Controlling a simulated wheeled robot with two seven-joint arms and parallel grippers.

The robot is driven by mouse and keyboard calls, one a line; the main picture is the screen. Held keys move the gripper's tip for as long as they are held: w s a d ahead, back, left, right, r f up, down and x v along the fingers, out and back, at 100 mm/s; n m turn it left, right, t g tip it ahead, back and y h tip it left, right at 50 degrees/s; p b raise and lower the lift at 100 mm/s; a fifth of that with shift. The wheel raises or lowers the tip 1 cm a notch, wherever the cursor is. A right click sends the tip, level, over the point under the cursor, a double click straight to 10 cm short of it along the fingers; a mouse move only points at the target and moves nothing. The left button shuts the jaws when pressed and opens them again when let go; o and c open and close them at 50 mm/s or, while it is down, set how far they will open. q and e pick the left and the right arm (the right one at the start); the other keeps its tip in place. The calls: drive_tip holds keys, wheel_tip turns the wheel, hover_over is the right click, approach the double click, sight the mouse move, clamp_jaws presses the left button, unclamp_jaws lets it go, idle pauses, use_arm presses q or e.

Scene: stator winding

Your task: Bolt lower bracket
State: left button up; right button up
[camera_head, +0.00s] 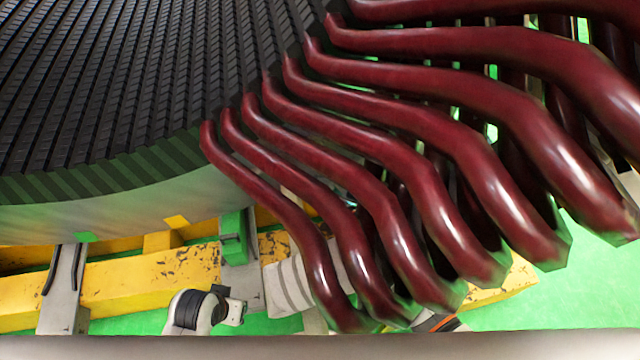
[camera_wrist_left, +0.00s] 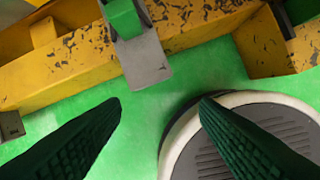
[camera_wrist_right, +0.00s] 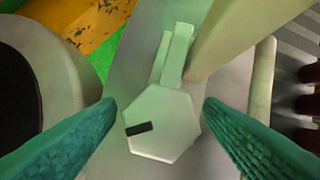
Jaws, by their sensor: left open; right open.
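A grey bracket with a green block (camera_head: 235,240) sits against the yellow beam below the stator core in the head view. It also shows in the left wrist view (camera_wrist_left: 148,58), ahead of my left gripper (camera_wrist_left: 160,105). That gripper is open, with nothing between its fingertips, above the green floor. In the right wrist view, my right gripper (camera_wrist_right: 159,105) is open. A pale many-sided piece with a dark slot (camera_wrist_right: 160,115) and two short bars lies between and beyond its fingers. I cannot tell whether this piece is a bolt head or part of a bracket. No grip on it shows.
The black stator core (camera_head: 120,80) and dark red coils (camera_head: 400,200) fill much of the head view. The scuffed yellow beam (camera_head: 110,285) runs beneath them. A round pale part with a ridged face (camera_wrist_left: 245,140) lies close to my left fingers. Green floor (camera_head: 560,290) is clear at lower right.

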drive_tip(key=shift+b+x, duration=0.3)
drive_tip(key=shift+x, duration=1.2)
use_arm(q)
wheel_tip(320, 180, up, 3)
drive_tip(key=shift+r, duration=0.1)
use_arm(e)
drive_tip(key=c, duration=1)
drive_tip(key=shift+o, duration=0.2)
drive_tip(key=shift+m+y, duration=0.3)
drive_tip(key=shift+m, duration=0.3)
drive_tip(key=m, duration=0.1)
drive_tip(key=m+y+b, duration=0.1)
drive_tip(key=m, duration=0.1)
drive_tip(key=shift+r+t+y, duration=0.15)
drive_tip(key=shift+t+y, duration=0.15)
drive_tip(key=shift+t, duration=0.1)
use_arm(q)
drive_tip(key=v, duration=0.4)
drive_tip(key=shift+w+a+r, duration=0.1)
drive_tip(key=shift+r, duration=0.2)
use_arm(e)
drive_tip(key=o, duration=1)
drive_tip(key=shift+c, duration=0.2)
